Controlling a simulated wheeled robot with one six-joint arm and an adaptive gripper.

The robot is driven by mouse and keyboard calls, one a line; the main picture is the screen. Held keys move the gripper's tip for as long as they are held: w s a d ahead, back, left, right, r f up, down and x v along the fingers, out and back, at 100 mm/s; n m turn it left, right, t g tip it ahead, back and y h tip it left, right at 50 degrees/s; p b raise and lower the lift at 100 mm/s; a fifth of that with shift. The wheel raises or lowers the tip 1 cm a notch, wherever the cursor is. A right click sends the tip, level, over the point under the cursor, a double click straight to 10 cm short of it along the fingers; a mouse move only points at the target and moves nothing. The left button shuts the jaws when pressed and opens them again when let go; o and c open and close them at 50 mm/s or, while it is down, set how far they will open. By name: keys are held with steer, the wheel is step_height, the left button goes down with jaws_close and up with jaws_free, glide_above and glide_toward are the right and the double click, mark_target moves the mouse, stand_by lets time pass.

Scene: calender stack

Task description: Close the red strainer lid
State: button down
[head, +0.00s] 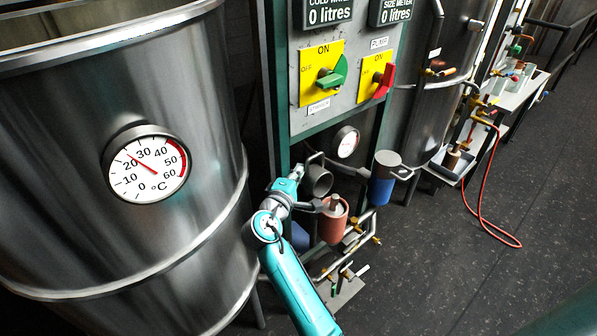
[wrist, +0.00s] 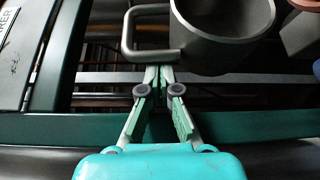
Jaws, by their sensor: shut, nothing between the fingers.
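The red strainer (head: 333,222) is a reddish open-topped pot low between the tanks, with a pale piece inside it. A grey round cup-like lid (head: 318,181) with a bar handle is tilted up beside it, its open side showing. The lid fills the top of the wrist view (wrist: 232,52), and its U-shaped handle (wrist: 129,35) sticks out to the left. My gripper (head: 297,172) is shut and empty, with its fingertips (wrist: 159,72) right at the lower bar of the handle. I cannot tell whether they touch it. A reddish edge (wrist: 303,32) shows at the upper right of the wrist view.
A blue strainer (head: 382,190) with a grey lid stands to the right. Pipes and brass valves (head: 352,245) lie below. A big steel tank (head: 70,230) with a dial is on the left, and a control panel (head: 350,60) is above.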

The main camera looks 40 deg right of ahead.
steer(key=shift+s, duration=0.15)
steer(key=shift+s+r+m+t+h, duration=0.2)
steer(key=shift+s+m+h, duration=0.1)
steer(key=shift+s+m, duration=0.25)
steer(key=shift+s+r+m+t+h, duration=0.1)
steer(key=shift+s+r+m+h, duration=0.15)
steer(key=shift+s+m, duration=0.25)
steer(key=shift+s+d+f+m+g+h, duration=0.1)
steer(key=shift+s+f+m+g+h, duration=1.05)
steer(key=shift+s+m, duration=1.65)
steer(key=shift+s+d+f+m+g+h, duration=0.1)
steer(key=shift+s+f+m+g+h, duration=1.15)
steer(key=shift+m, duration=2.85)
steer(key=shift+s+d+f+m+g+h, duration=0.1)
steer(key=shift+s+f+m+g+h, duration=1)
steer(key=shift+s+m, duration=1.85)
steer(key=shift+w+r+m+h, duration=0.2)
steer(key=shift+w+m+h, duration=0.05)
steer(key=shift+w+m, duration=0.25)
steer(key=shift+a+f, duration=0.1)
steer(key=shift+a, duration=0.05)
